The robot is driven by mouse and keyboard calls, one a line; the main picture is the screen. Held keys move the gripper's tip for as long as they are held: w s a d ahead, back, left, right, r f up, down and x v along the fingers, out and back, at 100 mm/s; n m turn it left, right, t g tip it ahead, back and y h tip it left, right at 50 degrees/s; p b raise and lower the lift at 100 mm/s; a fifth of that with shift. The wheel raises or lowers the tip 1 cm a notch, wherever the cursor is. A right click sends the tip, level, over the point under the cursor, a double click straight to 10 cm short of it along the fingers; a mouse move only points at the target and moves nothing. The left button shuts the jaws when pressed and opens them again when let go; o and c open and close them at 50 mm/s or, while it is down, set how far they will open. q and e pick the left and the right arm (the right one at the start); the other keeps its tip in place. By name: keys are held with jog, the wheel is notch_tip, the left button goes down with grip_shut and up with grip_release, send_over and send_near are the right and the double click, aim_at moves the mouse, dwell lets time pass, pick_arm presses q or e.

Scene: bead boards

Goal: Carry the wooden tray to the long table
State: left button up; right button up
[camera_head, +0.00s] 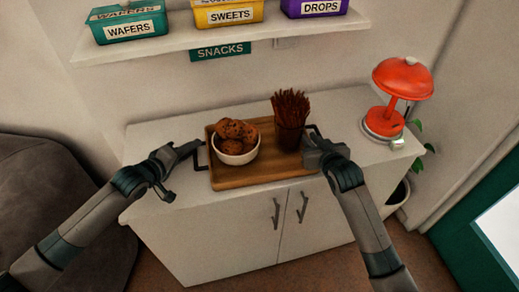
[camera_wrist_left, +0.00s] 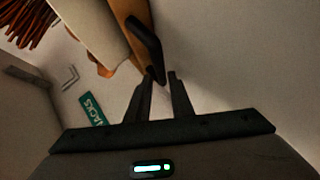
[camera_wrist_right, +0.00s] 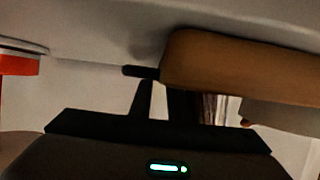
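The wooden tray (camera_head: 262,175) lies on the white cabinet top with a dark handle at each end. It carries a white bowl (camera_head: 234,157) of brown cookies and a dark cup (camera_head: 290,137) of thin brown sticks. My left gripper (camera_head: 184,171) is open just left of the tray's left handle (camera_head: 201,158); in the left wrist view that handle (camera_wrist_left: 148,42) reaches close to the fingertips (camera_wrist_left: 161,76). My right gripper (camera_head: 312,147) is at the tray's right handle (camera_head: 316,130). In the right wrist view its fingers (camera_wrist_right: 163,88) stand apart, with the handle (camera_wrist_right: 139,71) at their tips.
A red lamp (camera_head: 402,79) stands on the cabinet right of the tray. A shelf (camera_head: 170,45) with several labelled bins hangs above. A dark padded seat (camera_head: 55,190) is at the left, a plant (camera_head: 417,135) at the right. No long table is identifiable.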

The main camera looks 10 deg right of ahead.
pick_arm(q)
grip_shut()
pick_arm(e)
grip_shut()
pick_arm(q)
jog(key=shift+a+f, duration=0.1)
dwell(1.1)
jog(key=shift+r, duration=0.2)
pick_arm(e)
jog(key=shift+r, duration=0.2)
